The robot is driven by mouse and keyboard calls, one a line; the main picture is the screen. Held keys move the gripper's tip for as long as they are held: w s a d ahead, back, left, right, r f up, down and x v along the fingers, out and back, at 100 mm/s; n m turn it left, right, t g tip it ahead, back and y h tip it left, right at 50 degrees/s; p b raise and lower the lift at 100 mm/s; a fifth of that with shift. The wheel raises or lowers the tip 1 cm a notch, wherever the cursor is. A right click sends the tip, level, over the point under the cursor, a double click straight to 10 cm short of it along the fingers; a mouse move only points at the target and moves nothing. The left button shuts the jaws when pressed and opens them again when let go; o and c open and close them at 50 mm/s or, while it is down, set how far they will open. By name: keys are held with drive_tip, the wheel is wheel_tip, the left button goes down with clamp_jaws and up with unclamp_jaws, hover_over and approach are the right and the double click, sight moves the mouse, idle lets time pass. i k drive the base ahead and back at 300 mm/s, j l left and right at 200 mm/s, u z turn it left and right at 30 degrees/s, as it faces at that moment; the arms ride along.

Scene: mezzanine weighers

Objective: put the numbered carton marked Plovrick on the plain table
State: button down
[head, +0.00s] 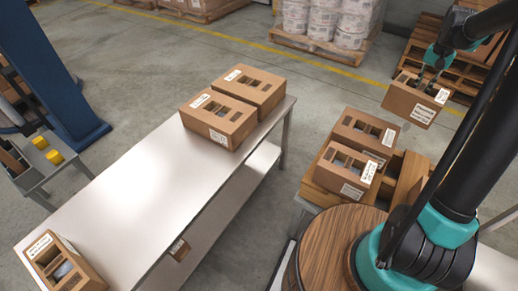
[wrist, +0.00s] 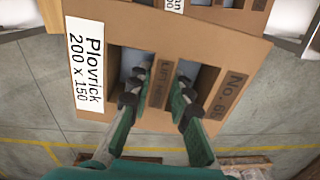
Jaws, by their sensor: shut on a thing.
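In the head view the carton (head: 409,106) hangs from my gripper (head: 430,76) at the upper right, in the air. A long, light, bare-topped table (head: 140,185) stands at centre left, apart from the carton; it is likely the plain table.
Two cartons (head: 220,118) (head: 250,88) stand at the table's far end, and one (head: 62,265) at its near left corner. Two more cartons (head: 362,135) (head: 342,172) stand on a wooden stand between table and arm. The table's middle is clear. A blue post (head: 45,70) rises at left.

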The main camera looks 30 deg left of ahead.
sight(186, 167)
drive_tip(key=j+u, duration=0.15)
drive_tip(key=u, duration=1.55)
